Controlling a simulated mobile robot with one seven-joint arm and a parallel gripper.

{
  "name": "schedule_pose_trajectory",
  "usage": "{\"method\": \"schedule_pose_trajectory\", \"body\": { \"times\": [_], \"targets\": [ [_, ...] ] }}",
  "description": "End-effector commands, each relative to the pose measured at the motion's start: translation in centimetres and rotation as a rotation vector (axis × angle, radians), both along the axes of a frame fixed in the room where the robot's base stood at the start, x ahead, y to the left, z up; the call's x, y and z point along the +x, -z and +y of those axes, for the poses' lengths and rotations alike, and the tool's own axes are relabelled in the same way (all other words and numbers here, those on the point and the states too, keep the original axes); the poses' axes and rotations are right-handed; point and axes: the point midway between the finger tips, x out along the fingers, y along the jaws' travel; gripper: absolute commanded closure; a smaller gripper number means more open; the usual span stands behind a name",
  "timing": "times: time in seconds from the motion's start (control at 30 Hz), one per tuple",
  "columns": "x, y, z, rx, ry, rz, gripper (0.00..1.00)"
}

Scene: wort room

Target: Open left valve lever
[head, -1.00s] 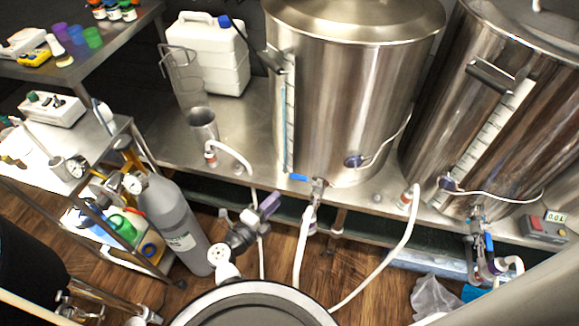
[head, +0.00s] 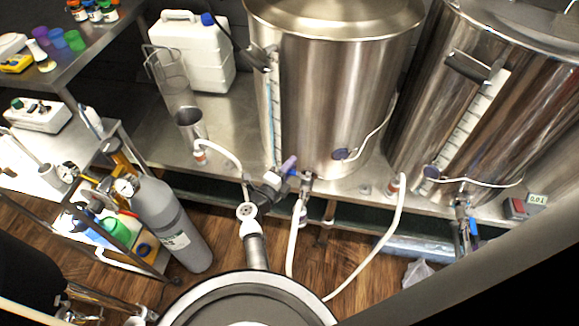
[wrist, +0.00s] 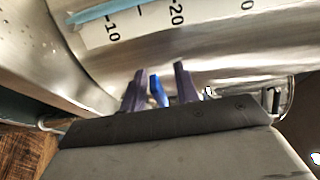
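The left valve's blue lever (head: 293,172) sits at the base of the left steel kettle (head: 330,105), mostly covered by my gripper in the head view. My gripper (head: 289,165), with purple fingers, is right at the lever. In the wrist view my gripper (wrist: 159,84) is open, and the blue lever (wrist: 156,91) stands between its two fingers with a gap visible on each side. The left valve body (head: 306,182) shows just right of the gripper, with a white hose below it.
The right kettle (head: 480,120) has its own valve with a blue lever (head: 474,228). White hoses (head: 375,255) run down in front of the steel bench. A grey gas cylinder (head: 172,225) and a cluttered cart stand at left. A white jerrycan (head: 190,50) is on the bench.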

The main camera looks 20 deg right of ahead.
Motion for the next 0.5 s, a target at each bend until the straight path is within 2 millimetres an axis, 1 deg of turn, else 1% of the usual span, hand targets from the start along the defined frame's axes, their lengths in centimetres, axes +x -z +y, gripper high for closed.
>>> {"method": "schedule_pose_trajectory", "body": {
  "times": [0.17, 0.2, 0.43, 0.5],
  "targets": [
    [0.0, 0.01, 0.0, 0.0, 0.0, 0.0, 0.69],
    [0.01, 0.01, 0.01, 0.0, 0.0, 0.0, 0.7],
    [0.0, 0.0, 0.04, 0.0, -0.001, 0.0, 1.0],
    [-0.01, 0.0, 0.04, 0.0, -0.001, 0.0, 1.0]
  ]
}}
